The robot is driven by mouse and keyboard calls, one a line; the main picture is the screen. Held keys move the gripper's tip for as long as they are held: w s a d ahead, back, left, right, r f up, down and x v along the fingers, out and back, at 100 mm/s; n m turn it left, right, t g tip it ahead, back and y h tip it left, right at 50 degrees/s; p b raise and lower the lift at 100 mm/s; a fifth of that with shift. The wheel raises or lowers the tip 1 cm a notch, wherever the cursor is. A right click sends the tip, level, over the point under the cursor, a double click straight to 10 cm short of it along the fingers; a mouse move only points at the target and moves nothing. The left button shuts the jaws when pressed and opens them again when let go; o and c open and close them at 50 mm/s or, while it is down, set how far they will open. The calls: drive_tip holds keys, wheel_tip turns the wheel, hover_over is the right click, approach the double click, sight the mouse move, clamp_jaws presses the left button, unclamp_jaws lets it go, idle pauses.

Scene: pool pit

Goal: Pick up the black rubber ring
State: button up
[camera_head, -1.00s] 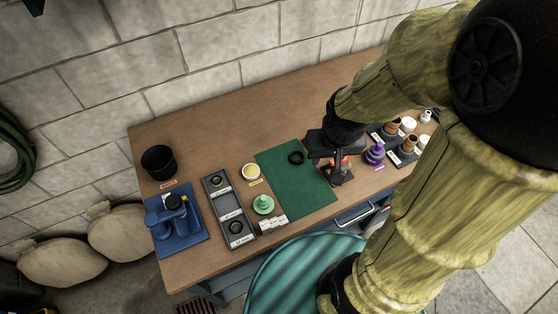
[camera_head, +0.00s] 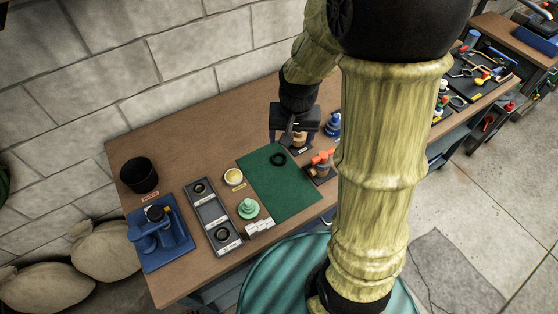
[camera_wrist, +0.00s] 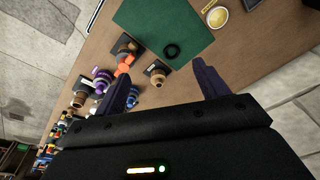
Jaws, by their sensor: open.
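A black ring (camera_head: 278,159) lies flat on the green mat (camera_head: 283,192), near the mat's back edge. The ring also shows in the wrist view (camera_wrist: 172,50), on the mat close to its edge. My gripper (camera_head: 293,140) is above the bench, behind and slightly right of the ring in the head view. The height of the fingers above the bench is hard to tell.
A grey tray (camera_head: 211,215) with dark round parts lies left of the mat, beside a green stepped piece (camera_head: 248,208) and a yellowish dish (camera_head: 234,177). A dark stand with orange parts (camera_head: 322,164) is right of the mat. A black bucket (camera_head: 139,176) stands far left.

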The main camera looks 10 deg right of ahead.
drive_tip(key=w+f+m+g+b, duration=0.1)
drive_tip(key=w+f+m, duration=0.4)
drive_tip(key=w+f, duration=0.3)
drive_tip(key=w, duration=0.4)
drive_tip(key=shift+w+f+g+b, duration=0.15)
drive_tip(key=shift+f+g+b, duration=0.15)
drive_tip(key=shift+b, duration=0.05)
drive_tip(key=p, duration=0.4)
hover_over(279, 161)
drive_tip(key=f, duration=1.2)
drive_tip(key=shift+s+a+f, duration=0.1)
drive_tip(key=shift+s+f, duration=0.05)
drive_tip(key=shift+s, duration=0.15)
drive_tip(key=shift+w+f+p, duration=0.15)
drive_tip(key=shift+f+p, duration=0.5)
drive_tip(key=shift+f, duration=0.65)
drive_tip(key=shift+w+f+p, duration=0.1)
drive_tip(key=shift+f+p, duration=0.55)
drive_tip(key=shift+f, duration=0.65)
